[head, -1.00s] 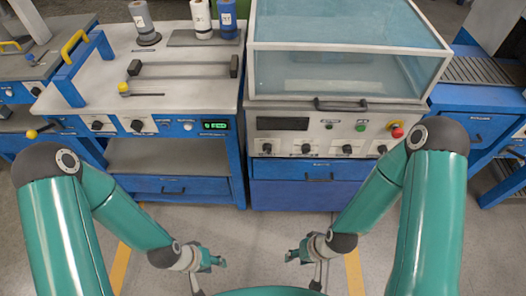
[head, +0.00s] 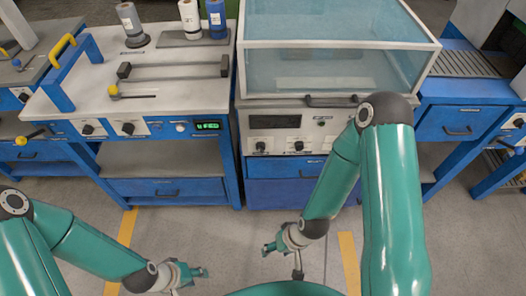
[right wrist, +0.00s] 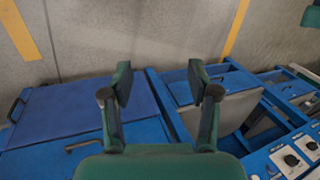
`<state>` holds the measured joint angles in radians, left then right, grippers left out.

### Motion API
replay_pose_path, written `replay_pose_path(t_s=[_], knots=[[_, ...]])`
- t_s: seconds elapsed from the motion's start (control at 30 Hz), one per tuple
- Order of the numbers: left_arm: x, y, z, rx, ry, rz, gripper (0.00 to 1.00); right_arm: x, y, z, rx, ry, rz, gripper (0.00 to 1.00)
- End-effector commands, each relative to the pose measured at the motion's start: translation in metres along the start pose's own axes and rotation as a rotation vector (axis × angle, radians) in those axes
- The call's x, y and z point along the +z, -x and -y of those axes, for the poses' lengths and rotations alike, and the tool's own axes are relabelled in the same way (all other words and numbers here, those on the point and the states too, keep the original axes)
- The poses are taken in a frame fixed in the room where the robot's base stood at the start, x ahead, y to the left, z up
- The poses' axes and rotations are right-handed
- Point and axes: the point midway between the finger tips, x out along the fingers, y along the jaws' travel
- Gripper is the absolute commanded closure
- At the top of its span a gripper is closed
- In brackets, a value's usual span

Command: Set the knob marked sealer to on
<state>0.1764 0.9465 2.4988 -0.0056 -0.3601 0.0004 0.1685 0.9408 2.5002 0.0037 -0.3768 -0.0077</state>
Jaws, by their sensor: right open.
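Dark control knobs sit on two machine fronts. The left bench panel has two knobs (head: 87,129) (head: 128,128) beside a lit green display. The panel under the clear hood shows two knobs (head: 260,145) (head: 298,146); my right arm covers its right part. The labels are too small to read, so I cannot tell which knob is marked sealer. My left gripper (head: 200,272) is low over the floor, in front of the machines; its jaws are too small to judge. My right gripper (head: 266,247) is also low before the hooded machine. In the right wrist view it (right wrist: 160,85) is open and empty.
The clear hood (head: 335,70) has a dark front handle. Spools (head: 190,18), a bar fixture (head: 175,70) and a yellow-knobbed lever (head: 113,92) stand on the left bench. A conveyor (head: 470,63) is at right. The floor between my grippers and the cabinets is clear.

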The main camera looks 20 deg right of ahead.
Motion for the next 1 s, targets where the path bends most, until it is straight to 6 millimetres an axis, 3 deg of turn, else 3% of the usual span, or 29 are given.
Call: replay_pose_path(t_s=[0.17,0.3,0.43,0.6,0.7,0.83,1.0], knots=[[0.0,-0.041,0.015,0.0,0.0,0.0,0.6,-0.031,-0.035,0.007,0.02,0.057,-0.141,0.39],[0.0,-0.089,0.032,0.0,0.0,0.001,0.6,-0.079,-0.06,0.005,0.063,0.136,-0.357,0.39],[-0.001,-0.14,0.051,0.0,0.0,0.001,0.6,-0.127,-0.072,0.006,0.13,0.224,-0.603,0.39],[-0.001,-0.204,0.074,0.0,0.0,0.001,0.6,-0.173,-0.066,0.011,0.247,0.325,-0.922,0.39],[-0.001,-0.239,0.086,0.0,0.0,0.001,0.6,-0.188,-0.055,0.014,0.33,0.369,-1.099,0.39],[-0.001,-0.274,0.099,0.0,0.0,0.0,0.6,-0.195,-0.036,0.017,0.436,0.405,-1.287,0.39],[-0.002,-0.3,0.108,0.0,0.0,0.0,0.6,-0.192,-0.015,0.02,0.538,0.42,-1.44,0.39]])
